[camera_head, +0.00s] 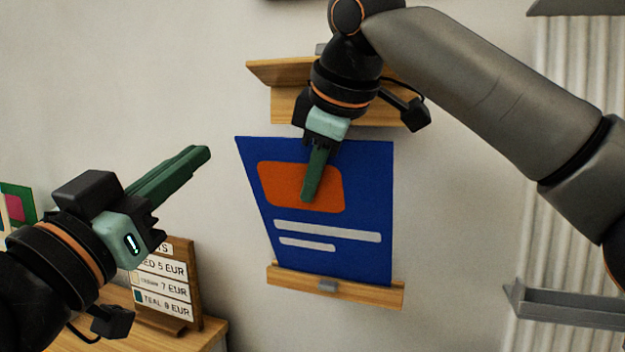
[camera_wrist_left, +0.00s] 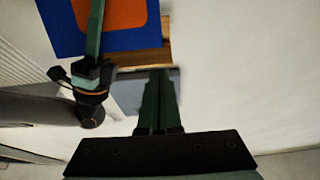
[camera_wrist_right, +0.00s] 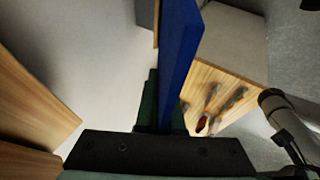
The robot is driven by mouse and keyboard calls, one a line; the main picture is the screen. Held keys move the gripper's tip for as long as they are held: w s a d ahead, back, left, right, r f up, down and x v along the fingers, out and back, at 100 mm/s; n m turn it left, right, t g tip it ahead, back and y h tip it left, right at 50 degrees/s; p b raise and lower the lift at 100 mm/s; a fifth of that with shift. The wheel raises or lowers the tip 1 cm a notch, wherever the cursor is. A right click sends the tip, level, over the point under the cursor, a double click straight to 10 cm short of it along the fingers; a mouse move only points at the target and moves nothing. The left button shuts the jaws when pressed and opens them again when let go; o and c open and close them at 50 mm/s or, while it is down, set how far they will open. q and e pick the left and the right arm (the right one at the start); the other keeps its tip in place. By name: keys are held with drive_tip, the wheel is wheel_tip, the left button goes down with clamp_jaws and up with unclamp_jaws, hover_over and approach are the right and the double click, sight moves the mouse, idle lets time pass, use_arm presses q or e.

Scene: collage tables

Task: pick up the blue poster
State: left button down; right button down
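The blue poster (camera_head: 352,256), with an orange block and two pale bars, is at the wall above a small wooden ledge (camera_head: 350,292). Its top looks wider than its bottom. My right gripper (camera_head: 318,175) comes down over its top edge, one green finger in front of the orange block. In the right wrist view the poster (camera_wrist_right: 181,40) runs edge-on between the fingers, which look closed on it. The left wrist view also shows the poster (camera_wrist_left: 60,38). My left gripper (camera_head: 205,155) is left of the poster, apart from it, its fingers together and empty.
A wooden shelf (camera_head: 290,105) is on the wall behind my right gripper. A price board (camera_head: 188,290) stands on a wooden table (camera_head: 120,300) at the lower left. A grey rail (camera_head: 570,308) is on the right. Bare wall lies between my left gripper and the poster.

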use_arm(q)
drive_tip(key=shift+w, duration=0.1)
use_arm(e)
drive_tip(key=shift+f, duration=0.15)
use_arm(q)
drive_tip(key=w+f+n+g+y, duration=0.15)
drive_tip(key=w+f, duration=0.25)
drive_tip(key=f, duration=0.4)
drive_tip(key=w+f+m+g, duration=0.15)
drive_tip(key=w+f, duration=0.25)
drive_tip(key=f, duration=0.4)
wheel_tip(320, 180, down, 21)
drive_tip(key=n+g+y, duration=0.1)
drive_tip(key=n+g, duration=0.1)
drive_tip(key=g, duration=0.1)
drive_tip(key=s+f+g, duration=0.2)
drive_tip(key=s+f, duration=0.5)
drive_tip(key=f, duration=0.3)
drive_tip(key=s+f+g+y, duration=0.1)
drive_tip(key=s+f+g, duration=0.1)
drive_tip(key=s+f, duration=0.5)
drive_tip(key=s+a+f+g, duration=0.1)
drive_tip(key=s+f, duration=0.6)
drive_tip(key=f, duration=0.6)
drive_tip(key=shift+s+f+m+g, duration=0.3)
drive_tip(key=shift+f+m+g, duration=0.1)
drive_tip(key=shift+a+y, duration=0.1)
drive_tip(key=shift+y, duration=0.15)
